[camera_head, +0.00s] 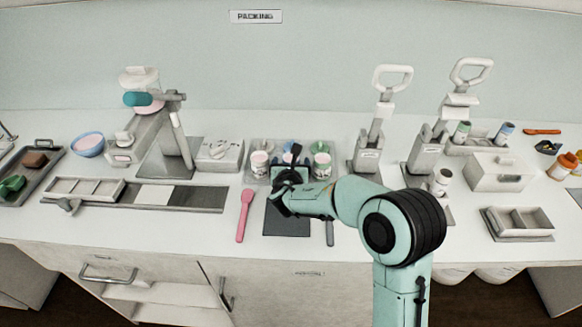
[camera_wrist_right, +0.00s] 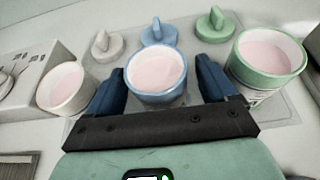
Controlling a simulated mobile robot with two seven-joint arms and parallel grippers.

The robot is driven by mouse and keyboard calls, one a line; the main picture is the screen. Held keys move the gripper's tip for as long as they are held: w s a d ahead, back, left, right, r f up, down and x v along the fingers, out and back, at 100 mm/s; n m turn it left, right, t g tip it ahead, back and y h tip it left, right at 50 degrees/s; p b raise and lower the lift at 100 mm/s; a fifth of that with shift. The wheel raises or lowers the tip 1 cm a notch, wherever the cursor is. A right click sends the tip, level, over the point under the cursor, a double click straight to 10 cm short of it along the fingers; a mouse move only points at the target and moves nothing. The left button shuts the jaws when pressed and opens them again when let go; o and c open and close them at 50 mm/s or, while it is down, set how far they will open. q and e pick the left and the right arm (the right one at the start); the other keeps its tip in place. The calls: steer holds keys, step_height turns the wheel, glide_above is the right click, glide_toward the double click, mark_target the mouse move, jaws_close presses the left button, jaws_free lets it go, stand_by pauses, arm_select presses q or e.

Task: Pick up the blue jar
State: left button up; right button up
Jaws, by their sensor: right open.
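The blue jar (camera_wrist_right: 156,78) is open at the top and holds pale pink contents. In the right wrist view it stands between the two fingers of my right gripper (camera_wrist_right: 158,90), with a gap visible beside the fingers. The gripper is open. In the head view my right gripper (camera_head: 291,176) reaches over the tray (camera_head: 254,150) and hides most of the blue jar. A blue lid with a knob (camera_wrist_right: 158,33) lies behind the jar. My left gripper is not in view.
A white jar (camera_wrist_right: 67,88) stands close on the left and a green jar (camera_wrist_right: 268,60) close on the right. White (camera_wrist_right: 105,44) and green (camera_wrist_right: 215,25) lids lie behind. A pink spatula (camera_head: 244,214) lies left of a dark mat (camera_head: 286,221).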

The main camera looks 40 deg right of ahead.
steer(key=c, duration=1.1)
steer(key=shift+r, duration=0.15)
